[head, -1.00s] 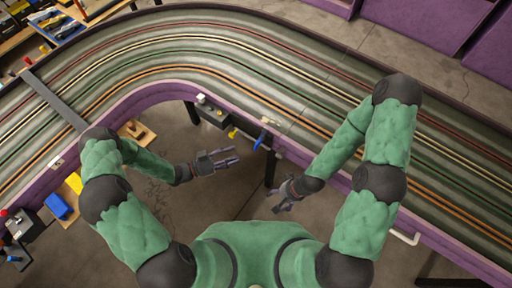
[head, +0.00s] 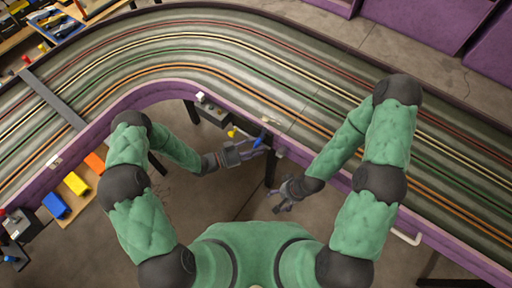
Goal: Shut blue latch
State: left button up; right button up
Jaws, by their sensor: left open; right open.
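The blue latch (head: 259,138) is a small blue lever on the purple inner side of the track, near the middle of the head view. It stands out at a slant from the side. My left gripper (head: 262,148) is open, with its fingers right at the latch. The fingers partly overlap it in view, and I cannot tell whether they touch. My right gripper (head: 281,198) is open and empty, lower and to the right of the latch, over the floor.
The curved slot track (head: 230,60) with coloured lines fills the back. A yellow knob (head: 233,132) and a dark box with a white switch (head: 209,110) sit left of the latch. Blue (head: 55,206), yellow and orange blocks lie at left. A white handle (head: 405,238) juts out at right.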

pick_arm(q)
grip_shut()
jog(key=m+y, duration=0.2)
jog(key=a+m+p, duration=0.1)
jog(key=shift+w+r+m+y, duration=0.3)
jog(key=shift+w+r+y, duration=0.05)
jog(key=shift+w+y, duration=0.05)
jog(key=shift+w+a+r+m+t+y+b, duration=0.15)
jog(key=shift+a+r+m+t+y+b, duration=0.2)
jog(key=shift+m+y+b, duration=0.65)
jog(key=shift+w+a+r+m+t+y+b, duration=0.25)
jog(key=shift+r+m+y+b, duration=0.35)
jog(key=shift+m+y, duration=0.6)
jog(key=shift+w+a+r+m+t+y+b, duration=0.1)
jog(key=shift+a+r+m+t+y+b, duration=0.25)
jog(key=shift+m+y+b, duration=0.7)
jog(key=shift+d, duration=0.1)
